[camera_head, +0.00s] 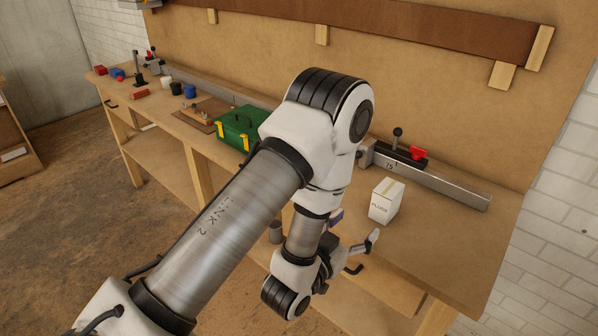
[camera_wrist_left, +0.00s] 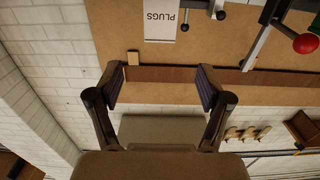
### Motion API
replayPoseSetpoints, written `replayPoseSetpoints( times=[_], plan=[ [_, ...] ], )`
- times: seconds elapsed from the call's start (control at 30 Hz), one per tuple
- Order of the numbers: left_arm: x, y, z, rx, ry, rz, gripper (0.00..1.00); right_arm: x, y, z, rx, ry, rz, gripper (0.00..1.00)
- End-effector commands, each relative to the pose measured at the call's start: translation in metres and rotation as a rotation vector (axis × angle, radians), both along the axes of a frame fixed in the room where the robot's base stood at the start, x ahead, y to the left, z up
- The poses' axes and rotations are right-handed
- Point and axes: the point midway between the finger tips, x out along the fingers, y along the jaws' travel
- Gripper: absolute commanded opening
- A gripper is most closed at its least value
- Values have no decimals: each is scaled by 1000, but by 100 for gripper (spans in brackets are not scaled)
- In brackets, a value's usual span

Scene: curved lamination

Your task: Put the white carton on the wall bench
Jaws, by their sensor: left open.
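The white carton (camera_head: 380,205) stands upright on the right part of the wall bench (camera_head: 450,250), in front of a metal rail. The wrist view shows its face with the word PLUGS upside down (camera_wrist_left: 160,20). My left gripper (camera_head: 362,254) is near the bench's front edge, on the near side of the carton and apart from it. In the wrist view its two fingers are spread wide with nothing between them (camera_wrist_left: 161,88), and the carton is beyond the tips. My left arm hides part of the bench's middle. My right gripper is not in view.
A metal rail (camera_head: 455,190) with a red-handled stop (camera_head: 417,153) runs behind the carton. The bench top right of the carton is clear.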

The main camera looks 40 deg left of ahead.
Motion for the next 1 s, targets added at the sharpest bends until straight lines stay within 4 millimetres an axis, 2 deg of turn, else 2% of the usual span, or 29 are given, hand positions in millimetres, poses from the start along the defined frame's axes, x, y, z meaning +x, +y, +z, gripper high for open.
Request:
replayPoseSetpoints(
  times=[0.07,0.17,0.2,0.27,0.3,0.4,0.5,0.57,1.0],
  plan=[
    [-6,1,-32,1,120,4,79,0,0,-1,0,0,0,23],
    [-35,5,-110,3,432,14,79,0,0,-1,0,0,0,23],
    [-57,6,-145,4,591,19,79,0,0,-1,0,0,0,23],
    [-100,9,-194,3,835,28,79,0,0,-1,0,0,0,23],
    [-132,10,-220,1,992,33,79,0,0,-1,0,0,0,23],
    [-206,11,-258,-5,1316,44,79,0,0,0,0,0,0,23],
    [-251,11,-270,-10,1502,50,79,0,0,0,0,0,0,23],
    [-261,11,-272,-11,1544,51,79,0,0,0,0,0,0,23],
    [-261,11,-272,-11,1547,51,79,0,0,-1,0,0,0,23]
  ],
)
